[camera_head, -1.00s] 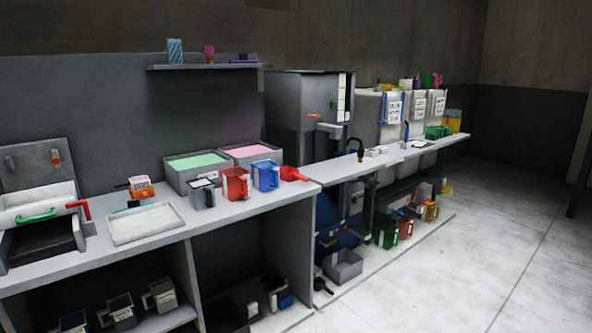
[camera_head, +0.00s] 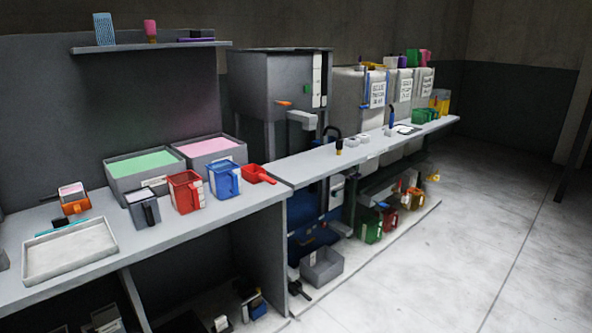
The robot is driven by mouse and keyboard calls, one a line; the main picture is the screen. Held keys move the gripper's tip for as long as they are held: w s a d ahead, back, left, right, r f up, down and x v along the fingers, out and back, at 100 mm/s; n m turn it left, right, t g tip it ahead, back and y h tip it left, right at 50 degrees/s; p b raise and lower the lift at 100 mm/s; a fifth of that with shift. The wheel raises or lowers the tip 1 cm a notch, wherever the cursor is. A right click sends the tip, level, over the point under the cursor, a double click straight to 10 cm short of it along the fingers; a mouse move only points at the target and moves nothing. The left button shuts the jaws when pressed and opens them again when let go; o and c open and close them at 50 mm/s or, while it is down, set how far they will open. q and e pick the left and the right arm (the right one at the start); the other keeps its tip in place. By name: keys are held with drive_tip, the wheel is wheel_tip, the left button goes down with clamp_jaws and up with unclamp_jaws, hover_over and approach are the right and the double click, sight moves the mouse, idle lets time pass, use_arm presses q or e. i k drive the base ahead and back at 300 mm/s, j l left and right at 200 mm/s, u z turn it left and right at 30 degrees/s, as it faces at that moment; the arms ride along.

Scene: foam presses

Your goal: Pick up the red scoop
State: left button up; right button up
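The red scoop (camera_head: 256,174) lies on the grey counter near its right end, just right of a blue pitcher (camera_head: 223,179). Its short handle points to the right. A red pitcher (camera_head: 187,191) stands left of the blue one. Neither of my grippers shows in the head view, and nothing is touching the scoop.
Bins of green (camera_head: 143,166) and pink (camera_head: 208,147) material stand behind the pitchers. A grey jug (camera_head: 144,208) and a white tray (camera_head: 70,250) are further left. A lower bench (camera_head: 345,157) continues to the right. The floor (camera_head: 450,250) in front is clear.

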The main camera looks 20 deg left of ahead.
sight(261, 178)
drive_tip(key=i+u, duration=0.1)
drive_tip(key=i, duration=0.35)
drive_tip(key=i+l+u, duration=0.1)
drive_tip(key=i, duration=0.4)
drive_tip(key=i+j+u, duration=0.15)
drive_tip(key=i+u, duration=0.5)
drive_tip(key=u, duration=0.2)
drive_tip(key=i+l+u, duration=0.1)
drive_tip(key=i+u, duration=0.3)
